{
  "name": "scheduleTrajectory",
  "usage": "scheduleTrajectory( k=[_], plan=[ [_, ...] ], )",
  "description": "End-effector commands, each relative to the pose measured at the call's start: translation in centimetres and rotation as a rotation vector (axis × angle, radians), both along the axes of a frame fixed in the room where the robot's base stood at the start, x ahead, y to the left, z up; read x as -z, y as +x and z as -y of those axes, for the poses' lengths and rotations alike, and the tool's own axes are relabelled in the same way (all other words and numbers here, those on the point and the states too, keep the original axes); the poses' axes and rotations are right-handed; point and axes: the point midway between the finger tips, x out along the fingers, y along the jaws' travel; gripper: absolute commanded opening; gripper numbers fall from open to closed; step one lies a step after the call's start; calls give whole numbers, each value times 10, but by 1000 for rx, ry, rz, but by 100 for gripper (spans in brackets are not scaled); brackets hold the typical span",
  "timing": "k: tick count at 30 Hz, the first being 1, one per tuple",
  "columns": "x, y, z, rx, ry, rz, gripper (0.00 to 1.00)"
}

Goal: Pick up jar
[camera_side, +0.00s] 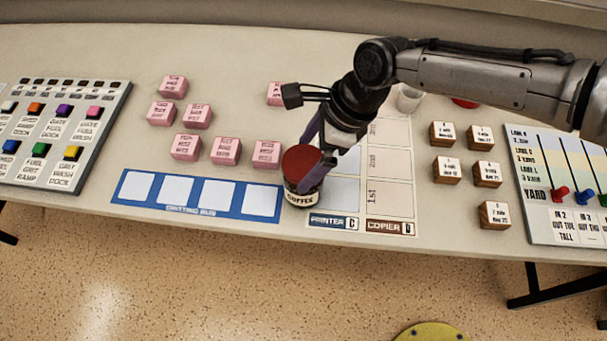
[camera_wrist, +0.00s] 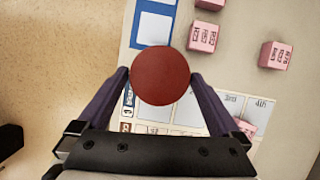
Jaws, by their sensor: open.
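In the wrist view the fingertips (camera_wrist: 160,74) flank the lid, with a small gap on each side. Whether the fingers touch the jar's sides cannot be told.
A blue strip with white squares (camera_side: 136,187) lies left of the jar. Pink blocks (camera_side: 227,150) stand behind it. A printer and copier sheet (camera_side: 390,198) lies to the right. Wooden blocks (camera_side: 487,174) and a slider panel (camera_side: 545,232) stand further right. A button panel (camera_side: 22,165) is far left.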

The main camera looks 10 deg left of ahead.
Motion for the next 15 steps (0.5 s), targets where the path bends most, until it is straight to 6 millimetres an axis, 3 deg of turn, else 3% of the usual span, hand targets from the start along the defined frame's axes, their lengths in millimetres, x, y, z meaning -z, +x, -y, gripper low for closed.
scheduleTrajectory(
  k=[2, 15],
  plan=[
    [0, 0, 0, 0, 0, 0, 98],
    [0, 0, 1, 0, -1, 0, 19]
  ],
)
